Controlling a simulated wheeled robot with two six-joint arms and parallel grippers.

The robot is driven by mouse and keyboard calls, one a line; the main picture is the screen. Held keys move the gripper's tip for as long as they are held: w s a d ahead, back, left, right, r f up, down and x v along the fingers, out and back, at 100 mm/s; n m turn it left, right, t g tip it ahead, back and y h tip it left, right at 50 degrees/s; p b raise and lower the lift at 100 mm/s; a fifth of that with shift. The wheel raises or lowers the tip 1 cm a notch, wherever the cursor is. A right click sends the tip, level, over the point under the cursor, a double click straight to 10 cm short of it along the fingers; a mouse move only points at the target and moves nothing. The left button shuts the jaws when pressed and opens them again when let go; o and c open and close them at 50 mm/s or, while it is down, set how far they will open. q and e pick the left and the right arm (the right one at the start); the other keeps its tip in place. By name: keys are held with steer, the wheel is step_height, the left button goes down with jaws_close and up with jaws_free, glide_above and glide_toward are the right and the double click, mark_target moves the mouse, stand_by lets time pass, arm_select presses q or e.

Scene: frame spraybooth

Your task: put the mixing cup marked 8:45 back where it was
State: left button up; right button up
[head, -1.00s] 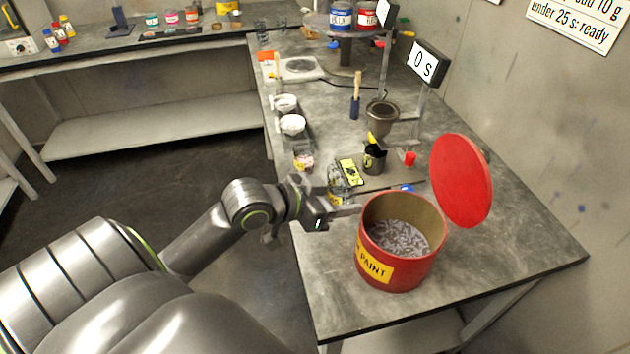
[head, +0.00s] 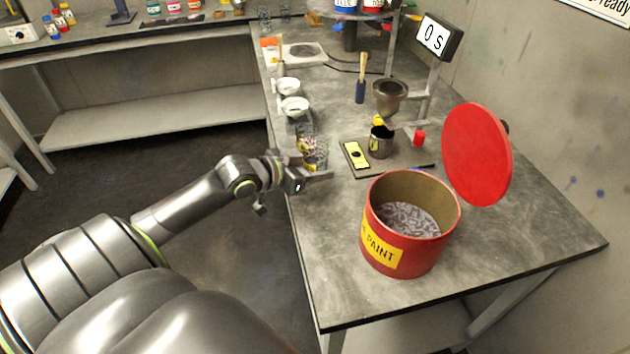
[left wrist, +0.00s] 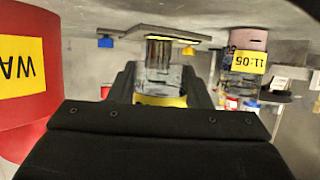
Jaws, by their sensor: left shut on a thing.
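My left gripper (head: 322,176) is shut on a clear mixing cup (head: 317,157) near the table's left edge. In the left wrist view the cup (left wrist: 165,62) sits between the two fingers; a yellow patch shows low on it, with no readable writing. Whether its base touches the table I cannot tell. Beside it, apart in the left wrist view, is another clear cup with pinkish contents and a yellow label 11:05 (left wrist: 247,62). In the head view this second cup (head: 304,143) is partly hidden behind the held one. My right gripper is not in view.
A red paint bin (head: 405,235) with its round lid (head: 477,153) raised stands at right. A board (head: 408,158) carries a yellow card (head: 355,154) and a dark cup (head: 381,142). White bowls (head: 294,106) stand farther back.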

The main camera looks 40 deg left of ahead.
mark_target(315, 190)
arm_select(q)
steer(key=shift+f+b, duration=0.3)
steer(key=shift+f, duration=2)
steer(key=shift+f, duration=0.15)
steer(key=o, duration=1)
